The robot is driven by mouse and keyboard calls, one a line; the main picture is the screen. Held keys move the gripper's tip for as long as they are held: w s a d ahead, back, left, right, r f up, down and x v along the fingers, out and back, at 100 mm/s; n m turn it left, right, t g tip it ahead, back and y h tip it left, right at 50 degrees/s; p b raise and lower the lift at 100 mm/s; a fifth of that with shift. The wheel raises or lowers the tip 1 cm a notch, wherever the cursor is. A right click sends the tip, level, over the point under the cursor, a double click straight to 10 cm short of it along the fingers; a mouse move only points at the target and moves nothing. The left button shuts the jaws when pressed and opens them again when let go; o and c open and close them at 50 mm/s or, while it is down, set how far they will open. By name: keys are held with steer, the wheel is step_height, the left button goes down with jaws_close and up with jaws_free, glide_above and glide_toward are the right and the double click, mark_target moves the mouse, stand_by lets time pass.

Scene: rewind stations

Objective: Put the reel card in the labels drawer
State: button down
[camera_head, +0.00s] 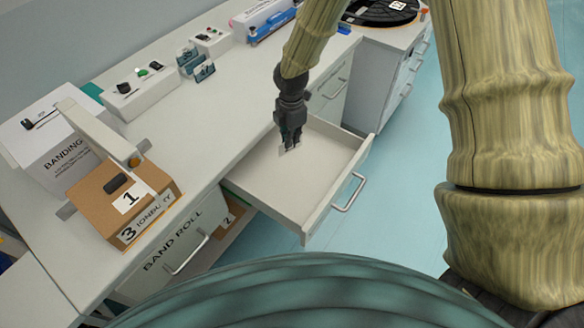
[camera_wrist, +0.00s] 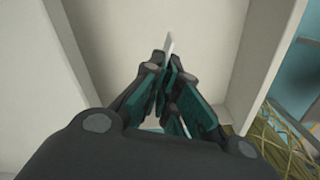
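The reel card (camera_wrist: 169,42) shows as a thin pale sliver, nearly edge-on, between my fingertips in the wrist view. In the head view it is a small greyish-white piece (camera_head: 282,151) at the fingertips. My gripper (camera_head: 290,143) points down and is shut on the card; it also fills the lower middle of the wrist view (camera_wrist: 168,68). An open, empty-looking drawer (camera_head: 338,190) lies under my gripper. Its front label is not readable, so I cannot tell from the picture that it is the labels drawer. Whether the card touches the drawer floor is unclear.
The drawer walls (camera_wrist: 260,60) rise around my gripper. A closed BAND ROLL drawer (camera_head: 180,245) is at left. On the counter stand a cardboard box (camera_head: 110,195), a white BANDING box (camera_head: 45,140) and a control box (camera_head: 145,90). A black reel (camera_head: 380,10) lies at the back.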

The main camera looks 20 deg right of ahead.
steer(key=w+n, duration=0.1)
steer(key=n, duration=0.3)
steer(key=p, duration=0.2)
glide_above(292, 166)
steer(key=shift+f, duration=4.95)
steer(key=shift+a+f+b, duration=0.1)
steer(key=shift+f+b, duration=0.05)
steer(key=shift+b, duration=0.15)
steer(key=c, duration=1.6)
jaws_free()
steer(key=shift+c, duration=0.2)
step_height(292, 166, up, 12)
steer(key=b, duration=0.1)
steer(key=shift+b, duration=0.4)
